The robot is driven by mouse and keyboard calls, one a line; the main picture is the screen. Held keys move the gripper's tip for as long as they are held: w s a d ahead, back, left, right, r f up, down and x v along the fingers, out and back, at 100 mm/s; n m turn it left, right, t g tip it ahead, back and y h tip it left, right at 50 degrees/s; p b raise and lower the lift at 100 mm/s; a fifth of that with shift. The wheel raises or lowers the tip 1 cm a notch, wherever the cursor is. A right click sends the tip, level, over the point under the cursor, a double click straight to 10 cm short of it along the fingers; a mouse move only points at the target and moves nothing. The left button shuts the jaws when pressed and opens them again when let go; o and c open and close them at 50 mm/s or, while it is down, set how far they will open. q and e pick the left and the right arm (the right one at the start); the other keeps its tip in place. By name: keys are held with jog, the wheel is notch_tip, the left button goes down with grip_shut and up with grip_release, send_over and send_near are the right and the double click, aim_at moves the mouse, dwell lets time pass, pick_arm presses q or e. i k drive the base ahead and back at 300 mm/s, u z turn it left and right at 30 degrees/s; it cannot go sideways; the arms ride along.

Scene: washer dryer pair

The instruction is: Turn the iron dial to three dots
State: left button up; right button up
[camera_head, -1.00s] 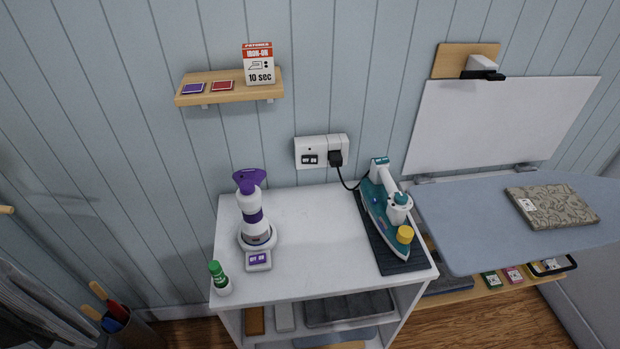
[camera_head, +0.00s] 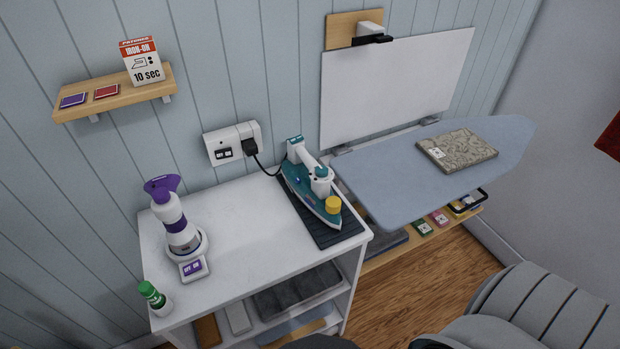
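A teal and white iron (camera_head: 308,186) rests on a dark ribbed mat (camera_head: 329,236) at the right side of the white cabinet top. A yellow round knob (camera_head: 333,205) sits on the iron's near end; it looks like the dial, but its dot marks are too small to read. A black plug and cord run from the iron to the wall socket (camera_head: 232,142). Neither of my grippers shows in the head view. Grey rounded parts at the bottom right seem to be my own arm.
A blue ironing board (camera_head: 400,190) with a folded patterned cloth (camera_head: 457,150) extends to the right. The cabinet top's middle (camera_head: 240,225) is clear.

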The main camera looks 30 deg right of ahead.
aim_at(320, 172)
jog(key=u, duration=1.15)
jog(key=i, duration=0.3)
jog(key=z, duration=3.15)
